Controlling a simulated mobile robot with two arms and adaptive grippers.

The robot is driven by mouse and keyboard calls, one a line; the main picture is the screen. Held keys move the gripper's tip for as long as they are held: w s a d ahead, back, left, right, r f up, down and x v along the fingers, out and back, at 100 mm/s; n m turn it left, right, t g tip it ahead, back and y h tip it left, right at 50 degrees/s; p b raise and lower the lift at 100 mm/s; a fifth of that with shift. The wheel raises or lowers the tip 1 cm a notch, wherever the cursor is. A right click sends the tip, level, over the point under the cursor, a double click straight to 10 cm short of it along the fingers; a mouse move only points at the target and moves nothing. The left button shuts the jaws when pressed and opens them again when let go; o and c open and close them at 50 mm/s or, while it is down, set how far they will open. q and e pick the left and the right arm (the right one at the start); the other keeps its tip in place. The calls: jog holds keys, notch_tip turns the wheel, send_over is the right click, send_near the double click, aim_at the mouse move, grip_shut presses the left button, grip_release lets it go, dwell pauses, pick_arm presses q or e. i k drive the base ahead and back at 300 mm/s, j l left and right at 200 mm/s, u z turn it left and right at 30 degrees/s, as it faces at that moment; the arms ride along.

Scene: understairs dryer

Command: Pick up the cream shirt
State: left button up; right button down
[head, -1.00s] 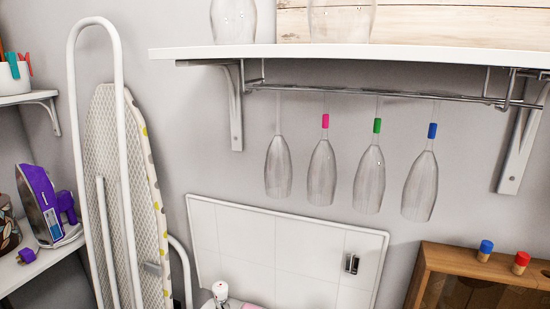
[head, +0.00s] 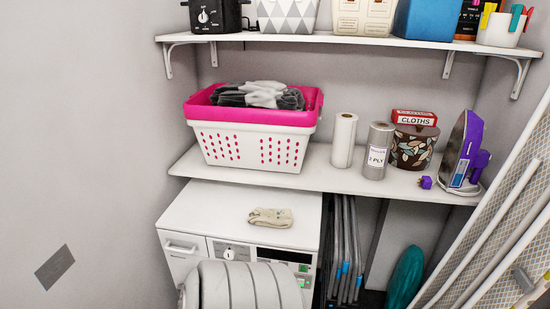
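A small folded cream cloth, which looks like the cream shirt (head: 270,217), lies flat on the white top of the dryer (head: 195,210), right of its middle and near the front edge. Nothing touches or covers it. Neither of my grippers shows in the head view.
A white and pink laundry basket (head: 252,146) with dark and grey clothes stands on the shelf behind. Paper rolls (head: 343,140), a patterned pot (head: 411,146) and a purple iron (head: 463,150) stand to its right. An ironing board (head: 500,215) leans at right. The dryer top around the cloth is clear.

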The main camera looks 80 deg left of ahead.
aim_at(273, 218)
jog(key=u, duration=2.5)
jog(key=i+l+u, duration=0.3)
jog(key=i+l, duration=0.4)
